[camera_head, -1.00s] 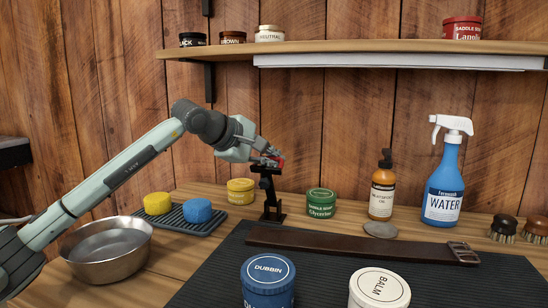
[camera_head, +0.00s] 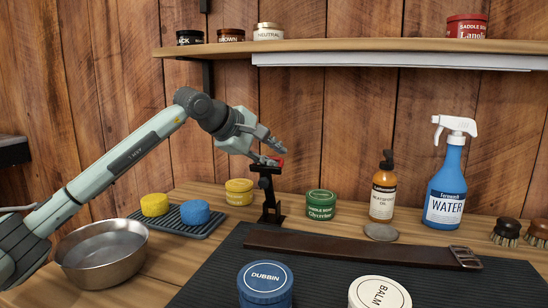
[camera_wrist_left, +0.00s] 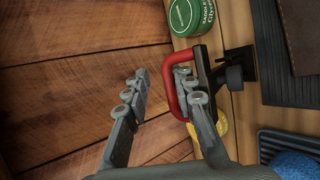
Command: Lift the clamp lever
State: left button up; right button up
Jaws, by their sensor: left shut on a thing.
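The clamp is a black toggle clamp (camera_head: 267,190) standing on the wooden bench, with a red lever handle (camera_head: 281,160) at its top. The handle is a red U-shaped loop in the left wrist view (camera_wrist_left: 170,90). My left gripper (camera_head: 278,153) is at the handle, its two fingers spread well apart. In the wrist view (camera_wrist_left: 163,92) one finger lies within the red loop, close to its outer bar. The other finger is outside the loop with a clear gap to the bar. Whether the near finger touches the bar is unclear. My right gripper is out of view.
A yellow tin (camera_head: 239,192) and a green tin (camera_head: 320,204) stand close beside the clamp. A metal bowl (camera_head: 102,252) and sponges on a dark rack (camera_head: 200,229) are at left. A leather strap (camera_head: 360,248) lies in front on a black mat. The shelf (camera_head: 350,46) hangs above.

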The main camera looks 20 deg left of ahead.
pick_arm(q)
jog(key=shift+w+a+f, duration=0.15)
jog(key=v, duration=1.2)
dwell(0.5)
